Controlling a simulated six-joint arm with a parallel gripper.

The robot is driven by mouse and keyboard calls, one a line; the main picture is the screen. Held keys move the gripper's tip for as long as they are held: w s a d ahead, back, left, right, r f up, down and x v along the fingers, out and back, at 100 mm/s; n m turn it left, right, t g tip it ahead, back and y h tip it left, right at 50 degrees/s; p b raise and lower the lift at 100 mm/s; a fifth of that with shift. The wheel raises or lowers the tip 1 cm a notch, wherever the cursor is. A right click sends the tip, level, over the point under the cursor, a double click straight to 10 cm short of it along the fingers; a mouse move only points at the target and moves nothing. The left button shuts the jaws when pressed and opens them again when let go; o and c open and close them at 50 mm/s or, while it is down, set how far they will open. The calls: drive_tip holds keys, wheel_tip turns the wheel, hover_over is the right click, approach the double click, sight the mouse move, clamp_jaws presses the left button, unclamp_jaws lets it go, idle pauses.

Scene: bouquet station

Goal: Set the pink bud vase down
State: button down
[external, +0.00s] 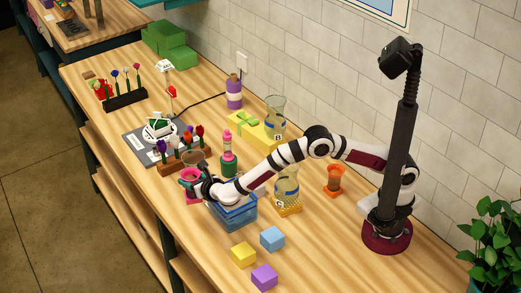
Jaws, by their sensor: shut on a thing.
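The pink bud vase (190,175) is at the left end of my arm, near the front edge of the table. My gripper (201,180) is shut on it, coming in from the right. The gripper and wrist cover part of the vase. Whether its base touches the table is too small to tell.
A wooden rack (184,163) of colored flowers stands just behind the vase. A blue clear bin (236,212) lies below my wrist. A green-based pink bottle (228,148) and a glass flask (286,184) stand close to my arm. Yellow (243,254), blue (272,238) and purple (264,277) blocks lie in front.

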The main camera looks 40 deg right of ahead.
drive_tip(key=shift+w+d+f+m+h, duration=0.2)
drive_tip(key=shift+w+f+m+h, duration=0.15)
drive_tip(key=shift+w+f, duration=0.7)
wheel_tip(320, 180, down, 8)
drive_tip(key=shift+f, duration=0.1)
drive_tip(key=shift+c, duration=1.3)
unclamp_jaws()
drive_tip(key=v, duration=1.2)
